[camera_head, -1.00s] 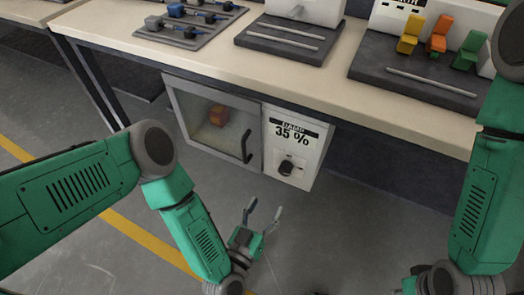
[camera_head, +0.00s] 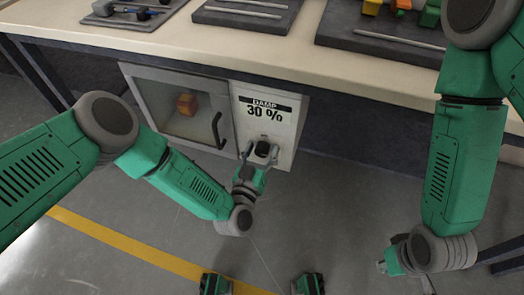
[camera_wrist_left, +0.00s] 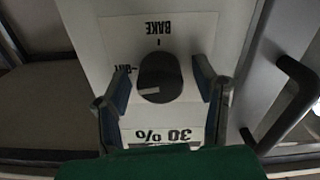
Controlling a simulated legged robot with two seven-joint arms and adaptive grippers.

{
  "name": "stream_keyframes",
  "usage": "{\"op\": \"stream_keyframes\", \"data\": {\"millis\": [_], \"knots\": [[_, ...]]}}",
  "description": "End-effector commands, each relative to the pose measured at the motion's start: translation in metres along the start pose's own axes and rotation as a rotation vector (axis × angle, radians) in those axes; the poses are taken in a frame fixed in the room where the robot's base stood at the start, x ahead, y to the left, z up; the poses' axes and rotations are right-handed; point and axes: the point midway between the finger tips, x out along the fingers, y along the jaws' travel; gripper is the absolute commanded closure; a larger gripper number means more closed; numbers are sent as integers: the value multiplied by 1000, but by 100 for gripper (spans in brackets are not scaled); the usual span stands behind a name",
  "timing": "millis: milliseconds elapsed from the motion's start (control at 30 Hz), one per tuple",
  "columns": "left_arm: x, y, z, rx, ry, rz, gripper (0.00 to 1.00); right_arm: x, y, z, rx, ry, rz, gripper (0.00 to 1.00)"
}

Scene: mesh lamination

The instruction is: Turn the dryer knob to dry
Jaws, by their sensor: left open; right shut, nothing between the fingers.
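The dryer (camera_head: 240,88) hangs under the table, and its display (camera_head: 265,110) reads "DAMP 30 %". Its dark round knob (camera_head: 263,149) is on the white panel below the display and also shows in the left wrist view (camera_wrist_left: 160,78). There, the inverted panel shows "BAKE" above the knob and a partly hidden label, seemingly "DRY", to its left. A pale mark lies on the knob's lower left. My left gripper (camera_head: 260,154) is open, with one finger on each side of the knob; contact is unclear. My right gripper (camera_head: 383,266) is shut and empty, low at right.
The dryer's clear door (camera_head: 180,108) is shut, with an orange block (camera_head: 187,103) inside. Its dark handle (camera_head: 218,131) stands out just left of the knob panel. The table edge (camera_head: 200,66) overhangs above. The floor in front is open.

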Motion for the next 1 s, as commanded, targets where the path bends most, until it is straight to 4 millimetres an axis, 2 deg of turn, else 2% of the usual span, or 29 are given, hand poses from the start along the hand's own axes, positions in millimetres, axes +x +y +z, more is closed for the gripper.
{"op": "stream_keyframes", "data": {"millis": [200,233,300,367,533,733,1000], "knots": [[0,0,0,0,0,0,46,0,0,0,0,1,0,100],[0,0,0,1,0,0,53,0,0,0,0,1,0,100],[0,0,0,1,0,0,77,0,0,0,0,1,0,100],[0,0,0,1,0,0,95,0,0,0,0,1,0,100],[0,1,-1,15,-1,1,95,-2,0,0,0,0,0,100],[0,3,-2,145,-2,3,95,-16,0,-1,0,1,0,100],[0,1,1,173,-3,1,95,-15,0,-1,0,0,0,100]]}}
